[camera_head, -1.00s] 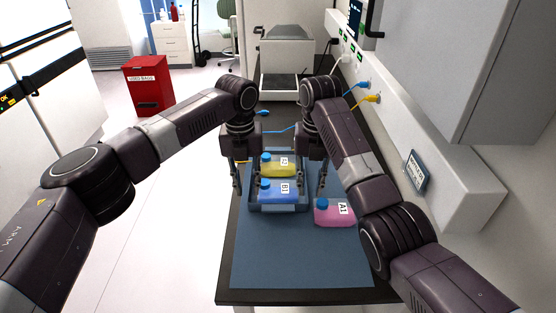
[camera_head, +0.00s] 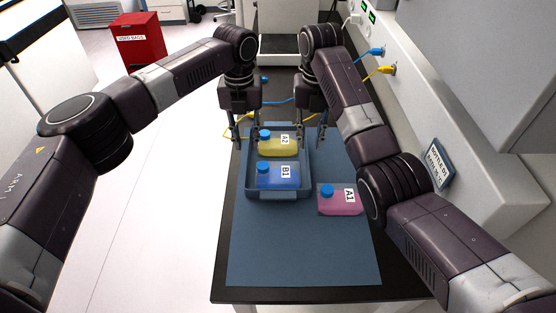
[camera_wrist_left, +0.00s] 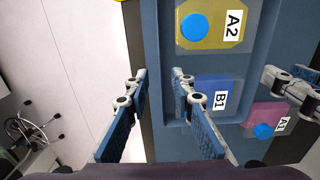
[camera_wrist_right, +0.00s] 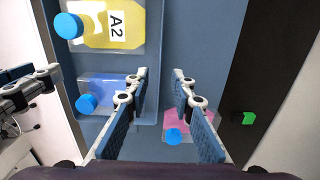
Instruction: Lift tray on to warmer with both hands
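The blue-grey tray (camera_head: 278,195) lies on the table mat and holds a yellow bottle A2 (camera_head: 278,146) behind a blue bottle B1 (camera_head: 272,178). My left gripper (camera_head: 246,140) is at the tray's left side near A2. In the left wrist view its fingers (camera_wrist_left: 159,75) are apart and empty, above the left rim. My right gripper (camera_head: 312,138) is at the right side. In the right wrist view its fingers (camera_wrist_right: 160,74) are apart, above the right rim. Whether fingertips touch the tray cannot be told. A pale flat-topped appliance (camera_head: 278,43), possibly the warmer, stands beyond.
A pink bottle A1 (camera_head: 338,203) lies on the mat (camera_head: 300,255), right of the tray. Yellow and blue cable plugs (camera_head: 386,70) stick out of the right wall. The mat's front part is clear. A red bin (camera_head: 138,40) stands on the floor at left.

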